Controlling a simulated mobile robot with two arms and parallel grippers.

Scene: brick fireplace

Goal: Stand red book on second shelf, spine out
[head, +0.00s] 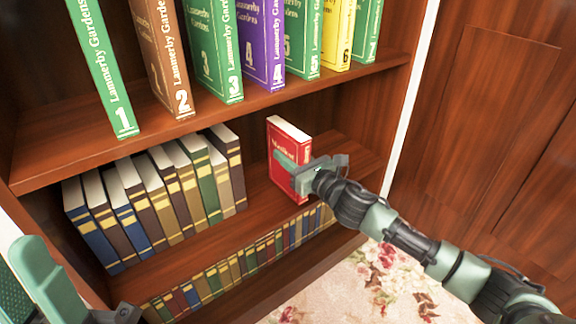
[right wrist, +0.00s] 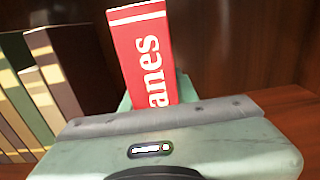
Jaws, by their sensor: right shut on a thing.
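The red book (head: 291,137) is upright at the front of the middle shelf (head: 262,207), right of the row of books there. My right gripper (head: 290,178) is shut on its lower part. The cover with pale lettering faces the head camera. A narrow red face with white letters, seemingly the spine (right wrist: 144,62), faces the right wrist camera. I cannot tell whether its bottom edge touches the shelf. My left gripper (head: 32,278) is at the lower left, partly cut off, its fingers apart and nothing seen between them.
Dark books (head: 160,190) lean in a row on the middle shelf's left part. Large numbered volumes (head: 215,50) stand on the shelf above. A row of small books (head: 235,268) fills the level below. The middle shelf is bare around the red book. The bookcase's right side has a pale edge (head: 408,105).

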